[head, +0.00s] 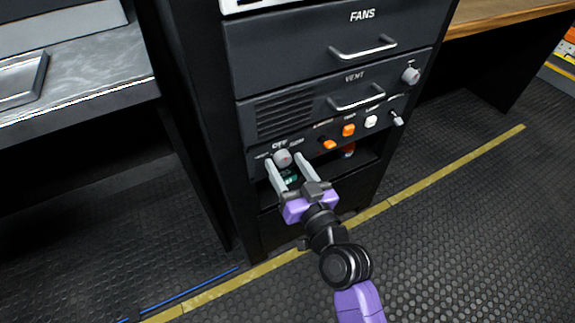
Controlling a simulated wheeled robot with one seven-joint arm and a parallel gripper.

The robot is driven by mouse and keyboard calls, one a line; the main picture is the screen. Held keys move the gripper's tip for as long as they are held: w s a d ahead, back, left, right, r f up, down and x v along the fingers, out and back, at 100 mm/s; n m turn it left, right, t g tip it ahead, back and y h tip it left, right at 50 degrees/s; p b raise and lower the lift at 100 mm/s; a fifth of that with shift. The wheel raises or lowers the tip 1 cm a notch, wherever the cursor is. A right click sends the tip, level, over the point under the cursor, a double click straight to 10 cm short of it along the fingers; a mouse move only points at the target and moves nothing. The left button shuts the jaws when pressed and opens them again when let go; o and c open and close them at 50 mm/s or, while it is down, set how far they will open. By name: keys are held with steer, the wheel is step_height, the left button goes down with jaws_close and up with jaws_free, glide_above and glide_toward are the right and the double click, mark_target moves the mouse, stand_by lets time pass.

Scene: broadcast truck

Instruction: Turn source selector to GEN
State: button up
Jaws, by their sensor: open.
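The source selector appears to be the round light-grey knob (282,157) at the left end of the switch panel (310,148), low on the dark rack. "OFF" is printed above it. Smaller labels sit to its left and right, too small to read surely. Which way the knob points cannot be told. My gripper (284,160) comes from below and in front, with its two pale fingers apart.
To the right on the panel are orange switches (348,130), a white switch (371,121) and a toggle (397,118). Above are the VENT drawer handle (357,98), another knob (411,76) and the FANS handle (362,48). A grey counter (100,92) stands left; open floor lies right.

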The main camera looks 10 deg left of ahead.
jaws_close()
steer(key=shift+m, duration=0.3)
steer(key=m+p, duration=0.2)
steer(key=m, duration=0.3)
steer(key=shift+r, duration=0.15)
steer(key=m+p, duration=0.2)
steer(key=m, duration=0.4)
steer(key=shift+g, duration=0.3)
stand_by(0.4)
jaws_free()
